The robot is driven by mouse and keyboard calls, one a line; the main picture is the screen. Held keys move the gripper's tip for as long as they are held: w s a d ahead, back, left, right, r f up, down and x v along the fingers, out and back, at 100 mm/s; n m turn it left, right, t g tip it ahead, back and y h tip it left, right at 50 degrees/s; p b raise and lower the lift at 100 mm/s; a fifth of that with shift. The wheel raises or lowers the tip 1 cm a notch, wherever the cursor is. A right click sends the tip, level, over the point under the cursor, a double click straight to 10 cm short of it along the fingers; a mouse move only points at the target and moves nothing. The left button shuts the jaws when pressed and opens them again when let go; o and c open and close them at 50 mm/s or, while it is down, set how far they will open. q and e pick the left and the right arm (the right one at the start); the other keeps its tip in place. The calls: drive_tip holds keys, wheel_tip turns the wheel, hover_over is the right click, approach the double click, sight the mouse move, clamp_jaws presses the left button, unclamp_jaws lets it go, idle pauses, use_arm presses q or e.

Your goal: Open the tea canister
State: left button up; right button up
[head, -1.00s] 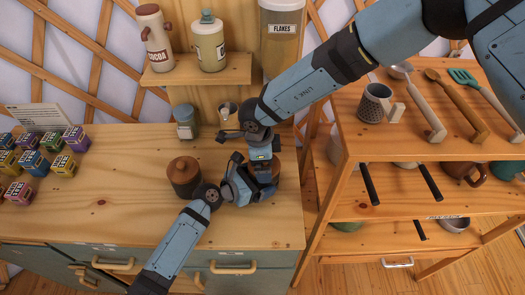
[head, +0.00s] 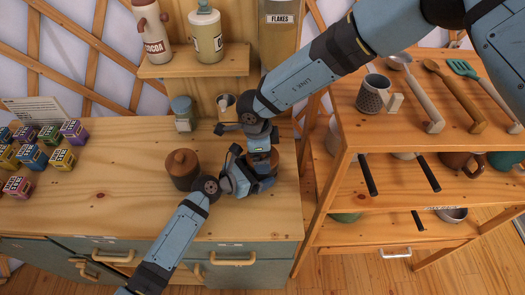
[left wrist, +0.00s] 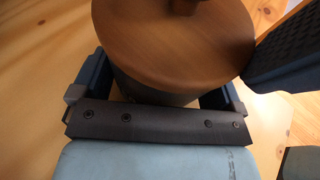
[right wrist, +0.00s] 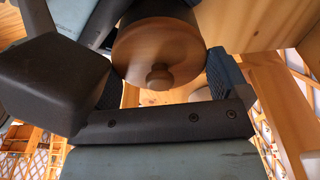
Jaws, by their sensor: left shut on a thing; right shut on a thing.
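A dark canister with a round wooden lid and knob stands at the counter's right end, mostly hidden by my grippers in the head view. My left gripper (head: 240,178) is shut around its dark body (left wrist: 155,88), below the lid (left wrist: 175,40) in the left wrist view. My right gripper (head: 262,148) comes down from above. The right wrist view shows its fingers on either side of the same lid (right wrist: 158,50), with the knob (right wrist: 159,77) between them. The lid appears seated on the body; I cannot make out any gap.
A similar lidded brown canister (head: 182,170) stands just left of my left gripper. A small jar (head: 183,113) and a cup (head: 226,104) stand behind. Several small coloured boxes (head: 32,157) are at the left. A shelf rack (head: 440,140) is close on the right.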

drive_tip(key=shift+r, duration=0.15)
drive_tip(key=shift+r, duration=2.4)
use_arm(q)
drive_tip(key=o, duration=0.5)
drive_tip(key=shift+a+r, duration=0.1)
use_arm(e)
drive_tip(key=shift+r, duration=0.1)
use_arm(q)
drive_tip(key=shift+s+a+r+p, duration=0.25)
drive_tip(key=shift+a+r+p, duration=0.05)
drive_tip(key=shift+p, duration=0.25)
use_arm(e)
drive_tip(key=shift+r, duration=0.4)
use_arm(q)
drive_tip(key=shift+r+p+v, duration=0.15)
drive_tip(key=shift+p+v, duration=0.45)
drive_tip(key=shift+v, duration=0.2)
drive_tip(key=shift+r+p+v, duration=0.15)
drive_tip(key=shift+p+v, duration=0.45)
drive_tip(key=shift+v, duration=0.2)
use_arm(e)
drive_tip(key=shift+r, duration=1.2)
